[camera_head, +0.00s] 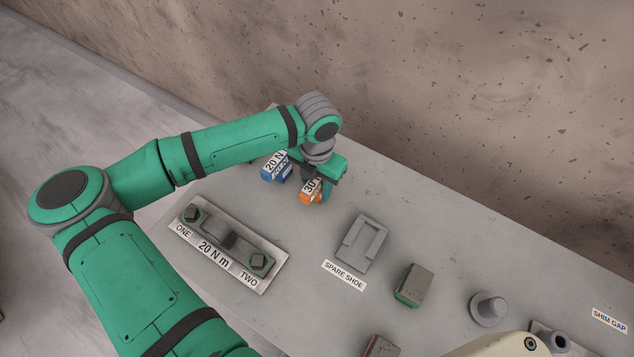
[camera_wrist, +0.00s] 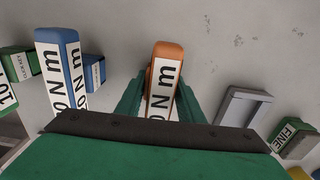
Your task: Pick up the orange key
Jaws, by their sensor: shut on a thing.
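The orange key (camera_head: 310,197) is a block with a white label, and part of it is hidden by my gripper in the head view. In the wrist view the orange key (camera_wrist: 165,60) stands between the two green fingers. My gripper (camera_head: 325,187) is shut on the orange key, and the fingers (camera_wrist: 160,100) sit along its two sides. I cannot tell whether the key touches the slab. A blue key (camera_head: 277,170) labelled 20 N stands just to the left; it also shows in the wrist view (camera_wrist: 62,75).
A bolted fixture labelled 20 N m (camera_head: 228,240) lies front left. A grey spare shoe holder (camera_head: 362,243), a green-sided block (camera_head: 413,285) and a grey round post (camera_head: 488,308) stand to the right. A wall rises behind the slab (camera_head: 420,215).

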